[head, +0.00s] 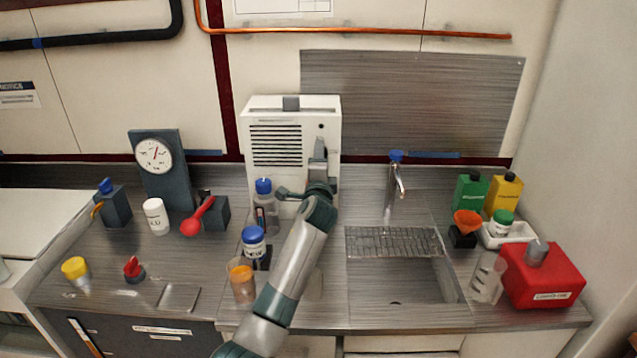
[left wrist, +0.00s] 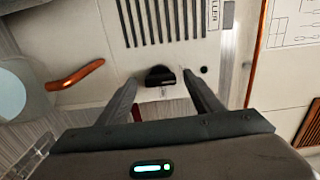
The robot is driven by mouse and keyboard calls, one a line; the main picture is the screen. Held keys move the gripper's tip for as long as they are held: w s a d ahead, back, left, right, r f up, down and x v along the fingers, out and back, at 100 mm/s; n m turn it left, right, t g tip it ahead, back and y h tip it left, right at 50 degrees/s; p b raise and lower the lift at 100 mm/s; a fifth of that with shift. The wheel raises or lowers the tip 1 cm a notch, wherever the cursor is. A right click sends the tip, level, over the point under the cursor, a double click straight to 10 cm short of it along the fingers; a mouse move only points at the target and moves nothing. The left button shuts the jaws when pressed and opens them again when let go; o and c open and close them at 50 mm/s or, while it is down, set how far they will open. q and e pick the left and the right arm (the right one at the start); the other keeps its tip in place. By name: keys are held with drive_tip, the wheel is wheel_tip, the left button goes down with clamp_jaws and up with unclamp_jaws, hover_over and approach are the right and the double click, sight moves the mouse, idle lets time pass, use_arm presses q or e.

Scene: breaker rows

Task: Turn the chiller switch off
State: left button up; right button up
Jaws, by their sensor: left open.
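The chiller (head: 258,122) is a white box with dark vent slots, standing at the back of the counter. Its switch (left wrist: 160,76) is a small black knob beside the vents in the left wrist view. My left gripper (left wrist: 160,84) is open, with one fingertip on each side of the knob in the picture. I cannot tell whether they touch it, or which setting the knob is at. In the head view my left gripper (head: 319,160) is at the right part of the chiller's front and hides the knob. My right gripper is not in view.
Bottles (head: 254,242) stand in front of the chiller, close to my left arm. The sink (head: 400,285) and tap (head: 395,175) are to the right. A gauge (head: 154,155) stands to the left. In the left wrist view an orange-brown pipe (left wrist: 258,55) runs beyond the chiller's edge.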

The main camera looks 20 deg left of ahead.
use_arm(q)
drive_tip(key=b+v, duration=0.3)
drive_tip(key=v, duration=1.4)
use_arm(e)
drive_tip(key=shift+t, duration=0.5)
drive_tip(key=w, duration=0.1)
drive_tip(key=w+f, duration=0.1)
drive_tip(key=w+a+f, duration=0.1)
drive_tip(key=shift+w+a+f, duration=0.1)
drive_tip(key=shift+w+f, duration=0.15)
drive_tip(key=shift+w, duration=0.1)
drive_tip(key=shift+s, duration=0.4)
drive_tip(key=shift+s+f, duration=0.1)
